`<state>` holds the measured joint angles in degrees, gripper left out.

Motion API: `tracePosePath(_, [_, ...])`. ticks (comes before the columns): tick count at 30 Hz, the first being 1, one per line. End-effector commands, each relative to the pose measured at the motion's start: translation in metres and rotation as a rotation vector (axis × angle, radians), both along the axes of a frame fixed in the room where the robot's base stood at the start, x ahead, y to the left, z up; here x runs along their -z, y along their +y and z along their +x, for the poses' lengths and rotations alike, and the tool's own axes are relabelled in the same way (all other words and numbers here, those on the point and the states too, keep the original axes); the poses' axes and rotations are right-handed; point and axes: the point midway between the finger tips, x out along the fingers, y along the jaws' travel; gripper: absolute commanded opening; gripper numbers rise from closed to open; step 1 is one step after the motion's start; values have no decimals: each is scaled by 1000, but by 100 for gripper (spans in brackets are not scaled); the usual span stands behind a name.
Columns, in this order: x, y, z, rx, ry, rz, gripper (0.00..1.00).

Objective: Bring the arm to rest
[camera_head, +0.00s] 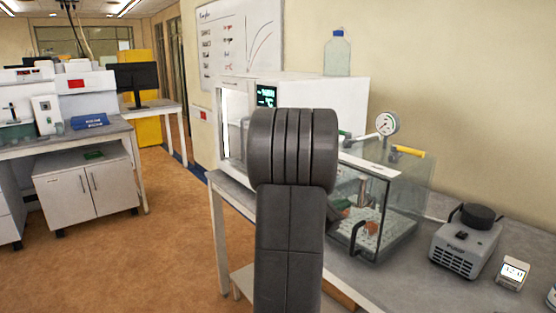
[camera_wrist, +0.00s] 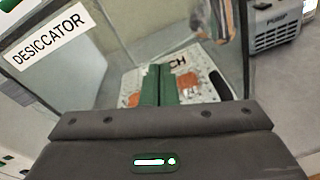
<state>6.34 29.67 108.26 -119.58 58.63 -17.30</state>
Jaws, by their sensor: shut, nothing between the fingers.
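My arm (camera_head: 290,235) stands upright in the middle of the camera_head view, bent at a thick dark joint. It covers part of the bench, and my gripper cannot be made out clearly there. In the wrist view my gripper (camera_wrist: 160,80) shows as two green fingers side by side, shut with nothing between them. They point toward the clear-walled desiccator (camera_head: 376,205), where a perforated white plate (camera_wrist: 187,92) with orange patches shows behind the fingertips. I cannot tell how far the fingertips are from it. The desiccator's label (camera_wrist: 48,50) is at the upper left.
A grey pump (camera_head: 464,245) and a small display unit (camera_head: 513,272) stand right of the desiccator. A white cabinet-like instrument (camera_head: 340,95) with a bottle (camera_head: 337,55) on top is behind my arm. Open brown floor (camera_head: 170,230) lies to the left.

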Motion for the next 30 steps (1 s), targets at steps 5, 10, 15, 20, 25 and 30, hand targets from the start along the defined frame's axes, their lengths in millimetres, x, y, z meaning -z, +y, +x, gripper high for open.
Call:
tracePosePath(5, [-2, 1, -3, -14, 65, -38, 0])
tracePosePath(10, [0, 3, -7, -30, 125, -73, 0])
tracePosePath(15, [2, 5, -12, -49, 184, -108, 0])
tracePosePath(20, [3, 7, -16, -67, 239, -139, 0])
tracePosePath(25, [18, 8, -20, -85, 286, -165, 0])
tracePosePath(30, [34, 16, -24, -89, 279, -165, 0])
